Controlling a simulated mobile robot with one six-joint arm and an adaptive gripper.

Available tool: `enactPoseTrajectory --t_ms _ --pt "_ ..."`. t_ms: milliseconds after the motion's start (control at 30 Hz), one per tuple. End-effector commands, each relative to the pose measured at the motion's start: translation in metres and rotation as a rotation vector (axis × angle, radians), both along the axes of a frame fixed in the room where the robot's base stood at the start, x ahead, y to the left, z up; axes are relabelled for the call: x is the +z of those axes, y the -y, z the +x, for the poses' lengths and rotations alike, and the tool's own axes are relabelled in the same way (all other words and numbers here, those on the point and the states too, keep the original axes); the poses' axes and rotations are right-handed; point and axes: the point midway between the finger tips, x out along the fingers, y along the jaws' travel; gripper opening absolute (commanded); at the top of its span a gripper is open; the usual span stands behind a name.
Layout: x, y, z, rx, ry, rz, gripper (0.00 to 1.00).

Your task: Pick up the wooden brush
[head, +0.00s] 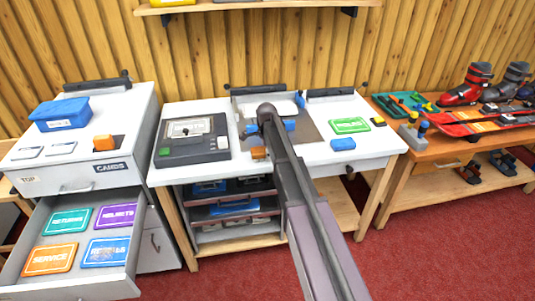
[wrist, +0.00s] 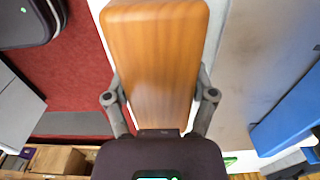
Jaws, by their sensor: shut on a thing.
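The wooden brush (wrist: 155,60) fills the middle of the wrist view, its smooth orange-brown wooden top facing the camera. My gripper (wrist: 159,97) has one finger on each side of it and is shut on it. The brush's underside and bristles are hidden, and I cannot tell whether it touches the bench. In the head view an orange-brown block, which looks like the brush (head: 258,153), shows just left of my arm near the white bench's front edge. My arm hides the gripper's fingers there.
The white bench (head: 375,143) holds a dark device (head: 191,139) at left, a grey mat (head: 308,132), a green card (head: 350,126) and a blue block (head: 343,144). A drawer (head: 120,268) with several coloured cards stands open at left. A ski bench (head: 460,148) is at right.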

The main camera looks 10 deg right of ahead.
Motion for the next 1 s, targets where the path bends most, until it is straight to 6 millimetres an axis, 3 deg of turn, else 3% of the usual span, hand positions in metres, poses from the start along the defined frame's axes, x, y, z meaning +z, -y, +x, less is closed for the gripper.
enactPoseTrajectory --t_ms 267,667,700,1000 --pt "0.009 0.0 0.0 0.0 0.0 0.0 0.15" --pt "0.041 0.0 -0.002 0.0 0.0 0.0 0.15" --pt "0.038 0.0 -0.018 0.0 0.0 0.0 0.15" --pt "0.043 0.001 -0.088 0.0 0.0 0.0 0.15"
